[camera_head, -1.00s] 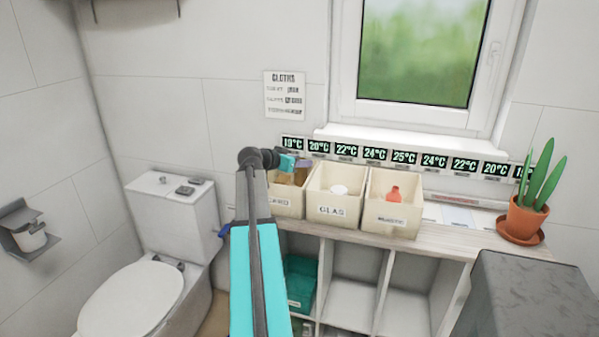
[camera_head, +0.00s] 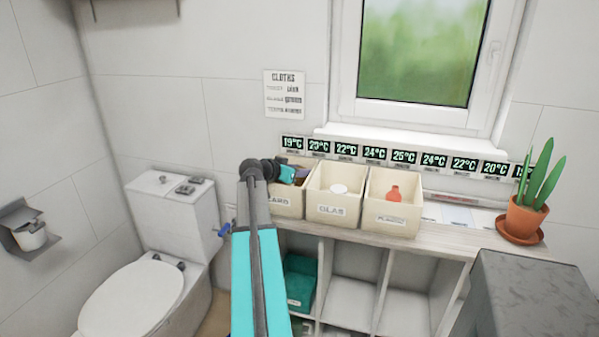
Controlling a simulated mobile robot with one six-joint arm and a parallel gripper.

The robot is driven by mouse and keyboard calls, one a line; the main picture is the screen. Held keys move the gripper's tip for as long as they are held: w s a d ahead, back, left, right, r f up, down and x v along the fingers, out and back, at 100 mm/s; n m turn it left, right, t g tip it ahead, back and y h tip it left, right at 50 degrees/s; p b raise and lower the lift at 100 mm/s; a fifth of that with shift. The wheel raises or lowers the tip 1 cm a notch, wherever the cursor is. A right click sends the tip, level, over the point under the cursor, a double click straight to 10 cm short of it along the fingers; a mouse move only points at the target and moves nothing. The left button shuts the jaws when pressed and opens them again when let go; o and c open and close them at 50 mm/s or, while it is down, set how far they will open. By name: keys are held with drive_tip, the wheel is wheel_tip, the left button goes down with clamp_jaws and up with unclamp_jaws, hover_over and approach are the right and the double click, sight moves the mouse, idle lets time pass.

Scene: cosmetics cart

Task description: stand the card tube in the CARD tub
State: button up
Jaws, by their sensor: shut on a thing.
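The CARD tub (camera_head: 285,208) is the leftmost of three cream tubs on the shelf top, with its label partly covered by my arm. My gripper (camera_head: 290,174), with a teal part, is over this tub, low at its opening. It is shut on the card tube (camera_head: 301,173), of which only a small brown patch shows beside the jaws. The tube's lower end and whether it touches the tub floor are hidden.
The GLAS tub (camera_head: 333,210) with a white round thing and a third tub (camera_head: 392,219) with a red bottle (camera_head: 394,193) stand close on the right. A potted plant (camera_head: 528,215) is farther right. A toilet (camera_head: 150,285) stands left.

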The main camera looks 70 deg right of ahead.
drive_tip(key=o, duration=0.7)
drive_tip(key=shift+o, duration=0.2)
drive_tip(key=shift+r+p, duration=0.15)
drive_tip(key=shift+p, duration=0.15)
drive_tip(key=b+v, duration=0.2)
drive_tip(key=v, duration=1)
